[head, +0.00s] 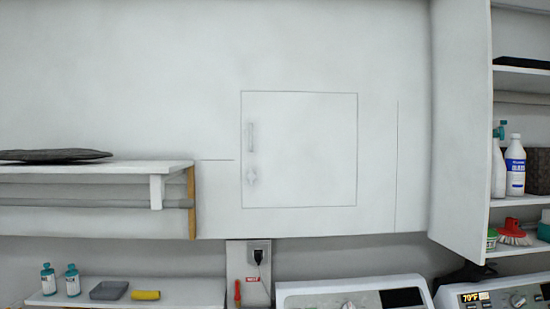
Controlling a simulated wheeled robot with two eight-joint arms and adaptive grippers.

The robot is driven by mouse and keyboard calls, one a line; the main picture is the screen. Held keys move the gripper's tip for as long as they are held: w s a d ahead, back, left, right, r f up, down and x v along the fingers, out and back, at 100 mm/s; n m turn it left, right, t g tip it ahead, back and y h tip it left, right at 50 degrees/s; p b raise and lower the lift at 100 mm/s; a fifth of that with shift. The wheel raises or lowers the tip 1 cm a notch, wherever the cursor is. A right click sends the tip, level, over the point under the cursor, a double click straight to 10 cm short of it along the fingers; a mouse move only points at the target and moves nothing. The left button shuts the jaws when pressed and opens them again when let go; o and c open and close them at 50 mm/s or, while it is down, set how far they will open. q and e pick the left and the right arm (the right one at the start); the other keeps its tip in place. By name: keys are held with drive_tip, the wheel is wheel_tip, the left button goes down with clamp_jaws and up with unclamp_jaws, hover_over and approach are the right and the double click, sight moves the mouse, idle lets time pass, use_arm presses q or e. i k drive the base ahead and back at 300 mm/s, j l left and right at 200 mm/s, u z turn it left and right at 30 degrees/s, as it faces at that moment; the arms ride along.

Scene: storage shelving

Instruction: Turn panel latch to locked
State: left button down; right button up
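A square white panel door (310,150) is set flush in the white wall, in the middle of the head view. Near its left edge is a pale upright handle (250,136). Just below the handle is a small pale latch (251,174). The latch is close in colour to the panel and blurred, so its turned position cannot be read. The panel looks level with the wall around it. Neither of my grippers shows in the head view.
A shelf (100,168) with a dark flat cushion (54,155) juts out at left. An open cabinet door (460,120) stands at right beside shelves of bottles. Two machines (350,290) stand below. The wall before the panel is clear.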

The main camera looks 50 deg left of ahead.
sight(251, 176)
drive_tip(key=u, duration=1.55)
